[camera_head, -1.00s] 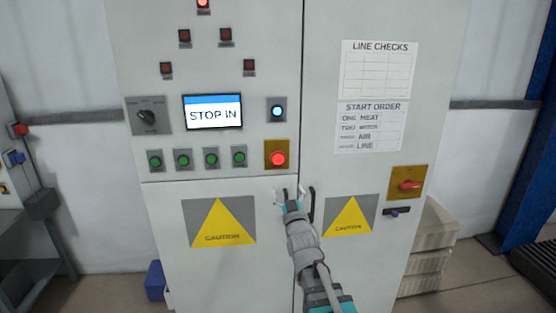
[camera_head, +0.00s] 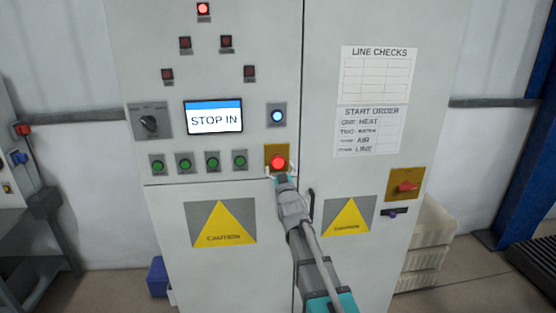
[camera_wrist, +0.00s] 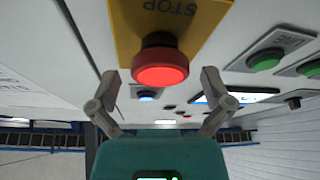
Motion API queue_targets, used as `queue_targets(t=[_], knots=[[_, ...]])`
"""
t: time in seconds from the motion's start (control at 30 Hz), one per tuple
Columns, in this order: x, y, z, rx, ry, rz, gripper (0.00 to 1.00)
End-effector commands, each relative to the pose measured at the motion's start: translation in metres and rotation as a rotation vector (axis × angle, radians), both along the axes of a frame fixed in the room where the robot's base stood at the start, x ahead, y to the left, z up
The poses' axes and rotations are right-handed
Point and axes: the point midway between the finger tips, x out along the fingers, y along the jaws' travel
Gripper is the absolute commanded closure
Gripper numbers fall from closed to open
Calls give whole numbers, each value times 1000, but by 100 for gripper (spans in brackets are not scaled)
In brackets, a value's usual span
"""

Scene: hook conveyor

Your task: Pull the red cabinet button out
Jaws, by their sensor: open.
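The red cabinet button (camera_head: 278,162) glows on a yellow plate (camera_head: 286,150) on the grey cabinet's front. In the wrist view the lit red button (camera_wrist: 160,68) sticks out from its yellow plate (camera_wrist: 190,22), which reads STOP upside down. My gripper (camera_wrist: 160,85) is open, with one finger on each side of the button's face in that view. No contact between fingers and button can be seen. In the head view my gripper (camera_head: 281,172) is just below the button, its fingers small and partly hidden. The cabinet screen (camera_head: 214,117) reads STOP IN.
Several green buttons (camera_head: 185,163) sit in a row left of the red button. A blue-white lit button (camera_head: 277,115) is above it. A black door handle (camera_head: 311,204) is close to the right of my arm.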

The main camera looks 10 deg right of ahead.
Motion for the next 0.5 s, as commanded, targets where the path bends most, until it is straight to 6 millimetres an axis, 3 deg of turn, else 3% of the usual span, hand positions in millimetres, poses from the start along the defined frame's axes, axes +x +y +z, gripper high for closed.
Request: queue_targets(t=[0.2,0.5], knots=[[16,2,7,0,0,0,0],[17,2,7,0,0,0,0]])
